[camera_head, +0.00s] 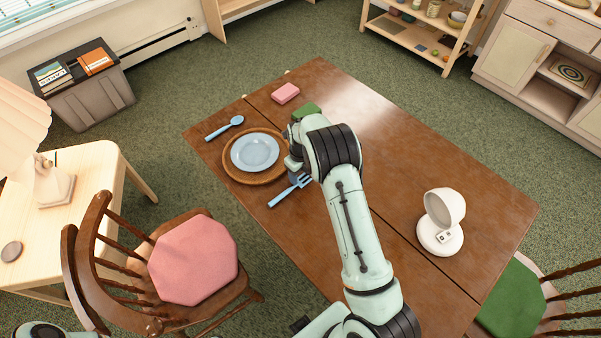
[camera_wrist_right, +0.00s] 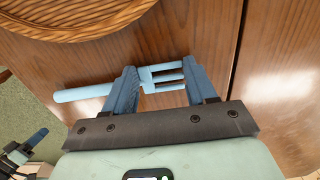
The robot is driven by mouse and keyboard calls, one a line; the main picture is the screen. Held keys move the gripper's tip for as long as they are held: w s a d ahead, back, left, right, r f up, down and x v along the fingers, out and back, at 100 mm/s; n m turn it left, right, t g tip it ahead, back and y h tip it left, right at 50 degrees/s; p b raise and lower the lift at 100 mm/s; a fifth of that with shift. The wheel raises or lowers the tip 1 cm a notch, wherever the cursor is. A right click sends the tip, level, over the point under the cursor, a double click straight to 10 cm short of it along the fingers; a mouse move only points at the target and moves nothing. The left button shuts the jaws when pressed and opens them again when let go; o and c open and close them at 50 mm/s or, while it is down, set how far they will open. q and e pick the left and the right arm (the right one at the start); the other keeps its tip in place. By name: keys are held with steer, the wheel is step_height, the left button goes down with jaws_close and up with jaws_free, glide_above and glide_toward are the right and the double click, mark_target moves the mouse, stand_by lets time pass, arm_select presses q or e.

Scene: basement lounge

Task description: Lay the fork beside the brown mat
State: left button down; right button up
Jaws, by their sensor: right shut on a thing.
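The blue fork (camera_head: 278,201) is at the front right of the round brown mat (camera_head: 234,174), apart from its rim in the wrist view. My right gripper (camera_head: 297,176) reaches down over the tined end and is shut on the fork. In the wrist view, the tines lie between the two fingertips (camera_wrist_right: 162,84) and the handle (camera_wrist_right: 85,93) sticks out to the left. I cannot tell whether the fork touches the table. The mat (camera_wrist_right: 75,28) shows at upper left there. Part of my left gripper (camera_wrist_right: 30,146) shows at the lower left; its jaw opening is unclear.
A pink block (camera_head: 286,93) and green block (camera_head: 306,110) lie behind. A white rounded object (camera_head: 441,222) stands at right. A chair (camera_head: 193,258) stands at the near left edge.

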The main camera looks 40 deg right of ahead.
steer(key=shift+f, duration=0.1)
steer(key=o, duration=1)
steer(key=shift+o, duration=0.2)
step_height(320, 180, up, 12)
steer(key=shift+p, duration=0.35)
steer(key=shift+a, duration=0.1)
